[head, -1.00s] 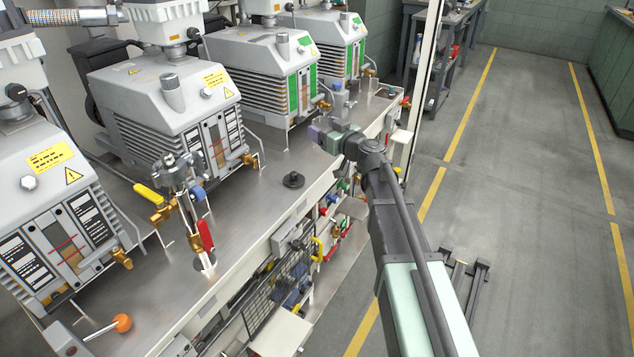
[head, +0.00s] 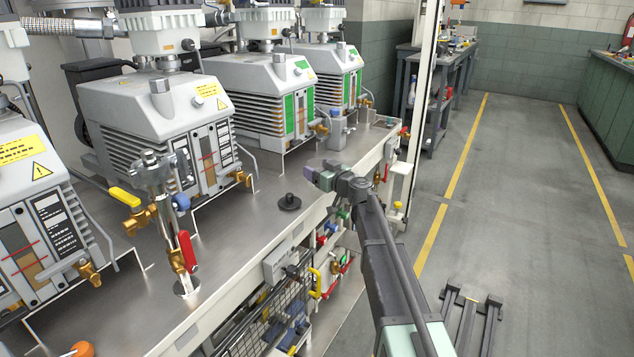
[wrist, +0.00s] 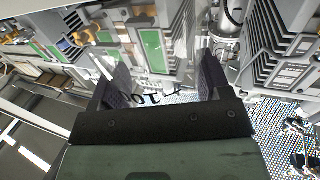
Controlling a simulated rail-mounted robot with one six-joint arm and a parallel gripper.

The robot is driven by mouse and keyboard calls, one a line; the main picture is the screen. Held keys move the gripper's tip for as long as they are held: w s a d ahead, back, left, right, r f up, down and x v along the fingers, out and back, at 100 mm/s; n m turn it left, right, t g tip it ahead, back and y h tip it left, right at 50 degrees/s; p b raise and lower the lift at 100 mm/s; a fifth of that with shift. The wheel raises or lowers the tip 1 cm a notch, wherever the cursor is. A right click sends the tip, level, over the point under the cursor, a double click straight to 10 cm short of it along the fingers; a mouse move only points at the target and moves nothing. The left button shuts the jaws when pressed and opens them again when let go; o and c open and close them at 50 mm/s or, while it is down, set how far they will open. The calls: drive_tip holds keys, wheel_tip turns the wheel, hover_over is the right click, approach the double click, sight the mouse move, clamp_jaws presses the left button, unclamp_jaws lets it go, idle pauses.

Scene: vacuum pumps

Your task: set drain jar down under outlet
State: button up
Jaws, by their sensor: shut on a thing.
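My gripper (head: 319,176) is over the front part of the steel bench in the head view. In the wrist view its two dark fingers (wrist: 160,84) stand on either side of a clear drain jar (wrist: 153,98) with dark printed marks, and are shut on it. The jar cannot be made out in the head view. Brass drain outlets sit low on the pump fronts: one on the nearer grey pump (head: 240,178) and one on the green-panelled pump (head: 322,128). I cannot tell whether the jar touches the bench.
A black round knob (head: 289,202) stands on the bench left of my gripper. A grey canister-like fitting (head: 337,132) stands beyond it. A valve stand with a red lever (head: 187,250) is at the front left. The floor to the right is mostly open.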

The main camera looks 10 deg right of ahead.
drive_tip(key=shift+w+f, duration=0.25)
drive_tip(key=shift+w, duration=0.3)
drive_tip(key=w+f+b, duration=0.1)
drive_tip(key=w, duration=0.1)
drive_tip(key=w+f+b, duration=0.1)
drive_tip(key=shift+w+d+f, duration=0.15)
drive_tip(key=shift+w+f, duration=0.15)
drive_tip(key=shift+w, duration=0.2)
drive_tip(key=shift+r, duration=0.2)
drive_tip(key=shift+f+b, duration=0.35)
drive_tip(key=shift+b, duration=0.05)
drive_tip(key=o, duration=1)
drive_tip(key=shift+r, duration=0.1)
